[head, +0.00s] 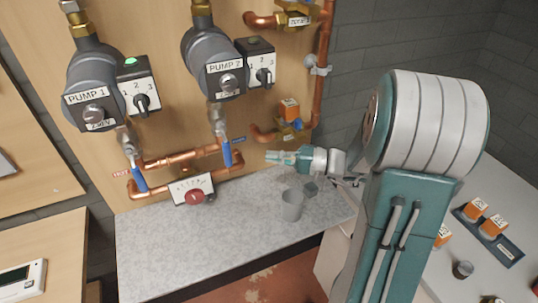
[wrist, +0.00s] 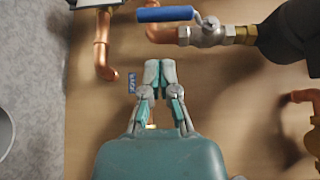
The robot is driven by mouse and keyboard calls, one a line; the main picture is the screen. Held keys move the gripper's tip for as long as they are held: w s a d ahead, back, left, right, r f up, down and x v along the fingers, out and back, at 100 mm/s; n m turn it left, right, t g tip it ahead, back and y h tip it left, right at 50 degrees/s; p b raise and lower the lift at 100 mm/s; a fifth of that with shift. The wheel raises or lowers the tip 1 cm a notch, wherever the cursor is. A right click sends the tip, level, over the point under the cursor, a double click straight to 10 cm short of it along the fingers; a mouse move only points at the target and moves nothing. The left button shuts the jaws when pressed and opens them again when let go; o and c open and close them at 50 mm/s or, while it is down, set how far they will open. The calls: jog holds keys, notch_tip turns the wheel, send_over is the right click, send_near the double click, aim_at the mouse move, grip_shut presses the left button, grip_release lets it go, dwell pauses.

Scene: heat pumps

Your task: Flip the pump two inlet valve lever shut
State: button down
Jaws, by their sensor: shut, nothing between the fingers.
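Pump two (head: 206,62) is the right-hand grey pump on the wooden panel, with a "PUMP 2" label. Below it is its inlet valve (head: 221,135), with a blue lever (head: 226,154) hanging down in line with the pipe. In the wrist view the same blue lever (wrist: 165,14) lies along the copper pipe, at the top, with its pivot on the silver valve body (wrist: 208,34). My gripper (head: 270,156) is to the right of the lever, apart from it. In the wrist view its fingertips (wrist: 159,68) are together and empty, below the lever in the picture.
Pump one (head: 92,85) has its own blue lever (head: 140,180) at left. A copper pipe (head: 180,158) runs between the valves. A gauge box with a red knob (head: 194,196) and a grey cup (head: 292,205) are on the counter. Another copper pipe (head: 262,135) is above my gripper.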

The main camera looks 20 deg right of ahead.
aim_at(225, 145)
jog(key=x, duration=0.7)
jog(key=shift+w+a, duration=0.2)
jog(key=shift+a, duration=0.15)
jog(key=shift+w+f, duration=0.1)
jog(key=shift+a, duration=0.15)
